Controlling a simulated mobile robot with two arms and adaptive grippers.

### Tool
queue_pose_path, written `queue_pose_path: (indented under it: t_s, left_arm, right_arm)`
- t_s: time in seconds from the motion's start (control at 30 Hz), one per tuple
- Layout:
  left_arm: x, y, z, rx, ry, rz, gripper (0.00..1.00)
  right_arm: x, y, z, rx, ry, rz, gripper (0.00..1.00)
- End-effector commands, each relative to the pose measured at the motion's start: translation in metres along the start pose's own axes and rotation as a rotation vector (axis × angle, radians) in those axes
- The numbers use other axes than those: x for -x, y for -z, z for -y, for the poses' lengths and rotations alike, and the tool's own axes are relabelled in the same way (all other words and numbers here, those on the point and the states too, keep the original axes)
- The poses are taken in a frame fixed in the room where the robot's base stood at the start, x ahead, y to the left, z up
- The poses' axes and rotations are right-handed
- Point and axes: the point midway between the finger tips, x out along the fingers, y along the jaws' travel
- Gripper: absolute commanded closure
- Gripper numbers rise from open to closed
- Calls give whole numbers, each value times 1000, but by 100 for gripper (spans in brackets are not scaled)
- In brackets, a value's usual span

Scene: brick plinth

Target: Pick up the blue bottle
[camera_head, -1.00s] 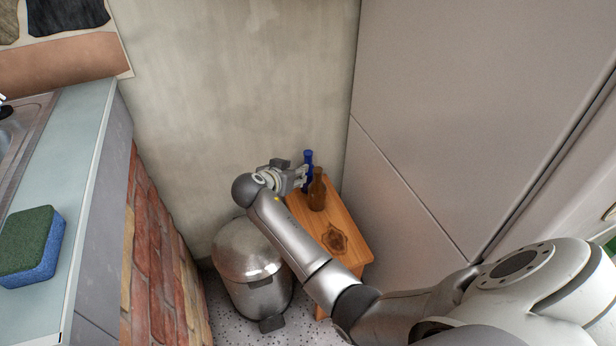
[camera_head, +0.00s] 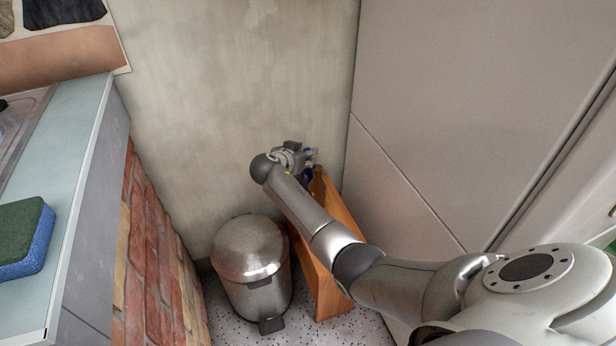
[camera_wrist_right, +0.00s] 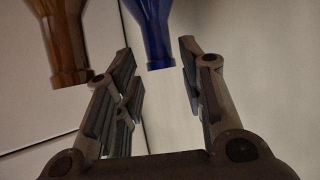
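The blue bottle (camera_wrist_right: 152,30) shows in the right wrist view with its neck pointing down the picture, between the fingertips of my right gripper (camera_wrist_right: 158,55). The fingers are spread, with a gap on both sides of the neck. In the head view my right gripper (camera_head: 308,158) is near the wall, and only a small blue part of the bottle (camera_head: 307,176) shows below it. The rest is hidden by the gripper and arm. My left gripper is not in view.
A brown bottle (camera_wrist_right: 68,40) is left of the blue one in the right wrist view. The wooden stand (camera_head: 318,282) appears tipped, its broad side showing. A metal bin (camera_head: 250,250) stands left of it. A sponge (camera_head: 22,240) lies on the counter (camera_head: 75,180).

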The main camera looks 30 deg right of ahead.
Motion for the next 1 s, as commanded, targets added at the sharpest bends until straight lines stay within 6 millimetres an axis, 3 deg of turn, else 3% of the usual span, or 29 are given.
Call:
queue_pose_path:
  t_s: [0.13,0.4,0.7,1.0]
  left_arm:
    - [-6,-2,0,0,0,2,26]
    - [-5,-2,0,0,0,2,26]
    - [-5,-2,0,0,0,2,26]
    - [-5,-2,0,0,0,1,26]
  right_arm:
    - [-13,-1,0,0,1,0,63]
    - [-14,0,1,0,2,0,63]
    - [-14,-1,1,0,2,1,100]
    - [-14,0,1,0,2,0,100]
